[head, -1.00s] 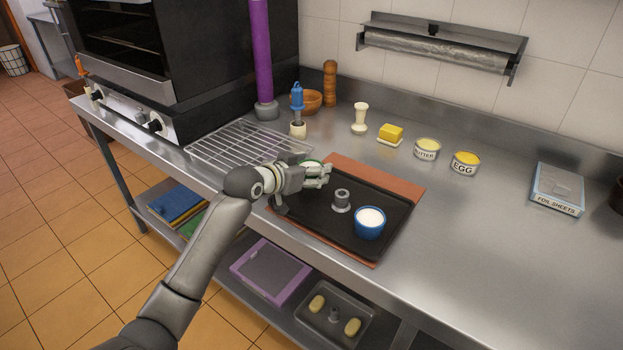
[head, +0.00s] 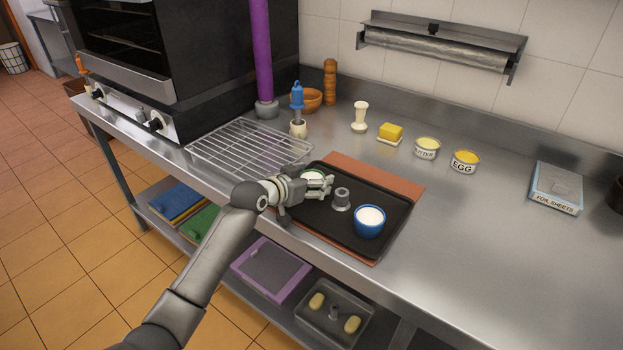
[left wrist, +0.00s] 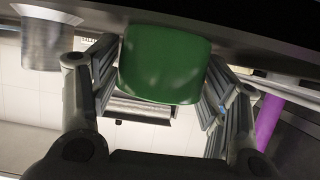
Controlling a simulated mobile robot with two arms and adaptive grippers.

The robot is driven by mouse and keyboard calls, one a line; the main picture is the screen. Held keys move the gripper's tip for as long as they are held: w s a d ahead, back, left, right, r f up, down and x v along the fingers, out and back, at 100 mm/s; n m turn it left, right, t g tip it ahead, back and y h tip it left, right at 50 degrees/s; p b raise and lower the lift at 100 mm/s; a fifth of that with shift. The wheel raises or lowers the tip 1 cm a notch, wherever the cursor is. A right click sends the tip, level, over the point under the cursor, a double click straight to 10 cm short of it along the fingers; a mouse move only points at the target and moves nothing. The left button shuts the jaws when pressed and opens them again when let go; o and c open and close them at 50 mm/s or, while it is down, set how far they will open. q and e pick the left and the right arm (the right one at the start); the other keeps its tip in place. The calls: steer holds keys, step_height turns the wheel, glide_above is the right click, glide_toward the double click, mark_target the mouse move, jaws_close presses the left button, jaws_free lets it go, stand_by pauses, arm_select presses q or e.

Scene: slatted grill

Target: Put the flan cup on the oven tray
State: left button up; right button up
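A green flan cup (head: 313,175) with a pale filling is at the left part of the black oven tray (head: 350,240), partly hidden by my left gripper. My left gripper (head: 318,188) has its fingers on either side of the cup. In the left wrist view the green cup (left wrist: 165,65) fills the space between the finger pads, which look closed against it. The cup's base is at or very close to the tray; I cannot tell if it touches. A blue cup (head: 370,221) with white filling stands on the tray's right part. My right gripper is out of view.
The tray lies on a reddish-brown mat (head: 400,180). A wire rack (head: 230,150) is to the left, the oven (head: 150,50) beyond. Butter and egg cups stand behind.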

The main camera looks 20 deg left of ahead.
arm_select(q)
steer(key=shift+s+r, duration=0.1)
steer(key=shift+r, duration=0.1)
steer(key=v, duration=1.2)
steer(key=shift+f, duration=0.1)
